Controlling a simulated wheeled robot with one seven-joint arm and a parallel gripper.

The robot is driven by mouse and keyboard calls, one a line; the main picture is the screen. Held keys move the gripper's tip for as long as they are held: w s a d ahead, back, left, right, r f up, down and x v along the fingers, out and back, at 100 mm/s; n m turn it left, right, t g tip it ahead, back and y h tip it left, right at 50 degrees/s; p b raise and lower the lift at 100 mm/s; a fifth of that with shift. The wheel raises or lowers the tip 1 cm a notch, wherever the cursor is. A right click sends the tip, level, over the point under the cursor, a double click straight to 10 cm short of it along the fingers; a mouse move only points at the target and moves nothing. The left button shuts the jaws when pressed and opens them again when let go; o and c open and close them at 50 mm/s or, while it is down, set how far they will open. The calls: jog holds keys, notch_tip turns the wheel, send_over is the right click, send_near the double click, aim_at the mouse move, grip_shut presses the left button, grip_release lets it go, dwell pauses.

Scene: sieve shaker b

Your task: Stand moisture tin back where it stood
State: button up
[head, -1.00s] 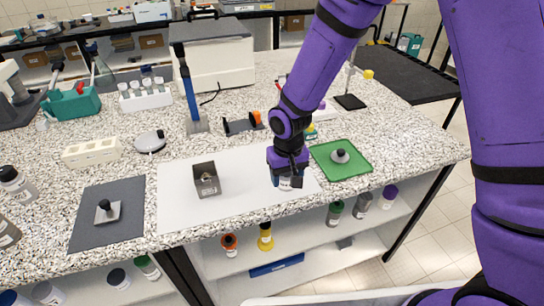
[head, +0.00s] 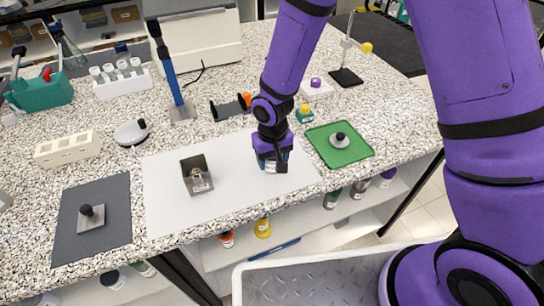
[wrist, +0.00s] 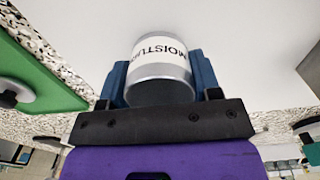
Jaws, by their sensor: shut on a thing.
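The moisture tin (wrist: 160,72) is a grey metal can with a white label, its letters partly readable in the wrist view. My gripper (head: 272,157) is shut on it, with blue fingers on both sides of the can. In the head view the tin (head: 272,168) shows only as a small light patch under the dark jaws, over the right part of the white mat (head: 235,205). Whether its base touches the mat cannot be told.
A square metal box (head: 197,179) stands on the mat to the left. A green mat (head: 325,151) with a black-knobbed grey disc (head: 340,140) lies close on the right. A grey mat (head: 112,232) holds a knobbed plate (head: 92,218). An orange-ended device (head: 230,107) lies behind.

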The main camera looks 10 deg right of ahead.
jog(key=o, duration=0.9)
jog(key=shift+f, duration=0.1)
jog(key=d+r+t, duration=0.1)
jog(key=d+r, duration=0.3)
jog(key=r, duration=0.7)
jog(key=d+r, duration=0.3)
jog(key=r, duration=0.8)
jog(key=s+d+r+m+t, duration=0.3)
jog(key=s+d+r+t, duration=0.1)
jog(key=s+d+r, duration=1.1)
jog(key=s+d, duration=0.2)
jog(key=s, duration=0.1)
jog(key=shift+s+d+r, duration=0.3)
jog(key=shift+r, duration=0.1)
